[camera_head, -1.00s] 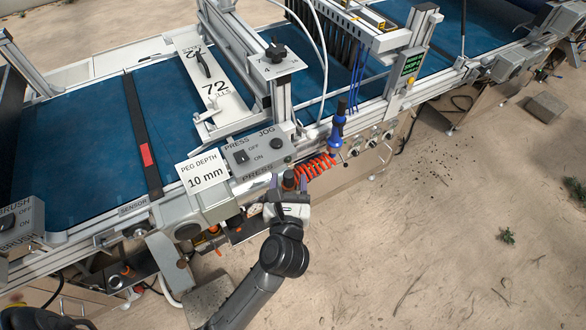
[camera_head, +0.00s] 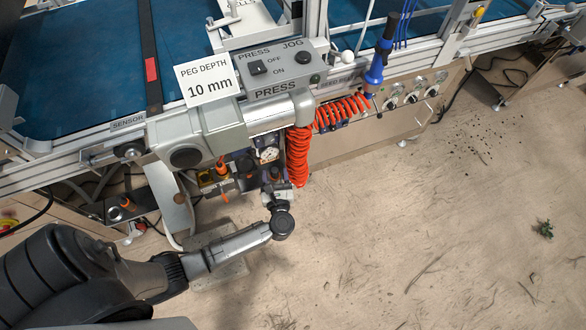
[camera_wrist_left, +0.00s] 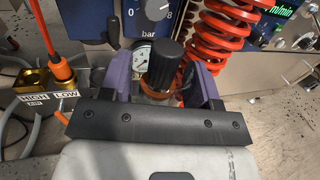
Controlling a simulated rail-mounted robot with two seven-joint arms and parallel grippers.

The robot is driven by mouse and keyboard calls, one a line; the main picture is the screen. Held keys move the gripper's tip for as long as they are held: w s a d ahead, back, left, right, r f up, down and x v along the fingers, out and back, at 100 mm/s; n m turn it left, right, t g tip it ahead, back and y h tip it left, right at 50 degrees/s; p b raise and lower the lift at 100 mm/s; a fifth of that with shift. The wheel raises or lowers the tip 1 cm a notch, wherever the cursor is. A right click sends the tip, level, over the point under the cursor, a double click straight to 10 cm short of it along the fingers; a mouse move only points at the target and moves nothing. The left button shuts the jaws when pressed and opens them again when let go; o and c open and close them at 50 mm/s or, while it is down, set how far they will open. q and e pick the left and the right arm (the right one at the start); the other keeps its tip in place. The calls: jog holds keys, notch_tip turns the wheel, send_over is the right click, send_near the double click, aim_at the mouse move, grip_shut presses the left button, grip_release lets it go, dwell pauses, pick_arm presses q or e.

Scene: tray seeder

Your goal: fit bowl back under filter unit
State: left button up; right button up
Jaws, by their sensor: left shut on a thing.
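My left gripper (camera_head: 273,178) is below the press control box, at the front of the machine. In the left wrist view its purple fingers (camera_wrist_left: 162,82) are closed around a black ribbed cylinder with an amber-brown lower edge (camera_wrist_left: 166,65), which looks like the bowl. The filter unit's round pressure gauge (camera_wrist_left: 142,54) is just behind the held part, and the gauge also shows in the head view (camera_head: 268,154). A dark blue panel with a bar dial (camera_wrist_left: 154,10) is above it. I cannot tell whether the bowl touches the unit. My right gripper is not in view.
A red-orange coiled hose (camera_head: 297,156) hangs close to the right of the gripper. Brass fittings (camera_wrist_left: 32,80) with an orange-sleeved plug and HIGH/LOW labels are at its left. The press control box (camera_head: 276,68) overhangs above. Open sandy floor lies at the right.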

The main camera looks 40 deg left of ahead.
pick_arm(q)
jog(key=s+a+f+n+g+y+b, duration=0.1)
jog(key=s+a+f+b, duration=0.35)
jog(key=a+f, duration=0.55)
jog(key=shift+g, duration=0.3)
jog(key=shift+s+f+b+x, duration=0.1)
jog(key=shift+f+b+x, duration=0.35)
jog(key=shift+x, duration=1.2)
jog(key=shift+s+f+b+x, duration=0.1)
jog(key=shift+f+b+x, duration=0.35)
jog(key=shift+x, duration=1.2)
jog(key=shift+f+b+x, duration=0.15)
jog(key=shift+b+x, duration=0.55)
jog(key=shift+x, duration=1.75)
jog(key=shift+s+a, duration=0.1)
jog(key=shift+s, duration=0.05)
jog(key=shift+b, duration=0.35)
jog(key=shift+f, duration=0.15)
jog(key=shift+f+b, duration=0.4)
jog(key=shift+b, duration=0.2)
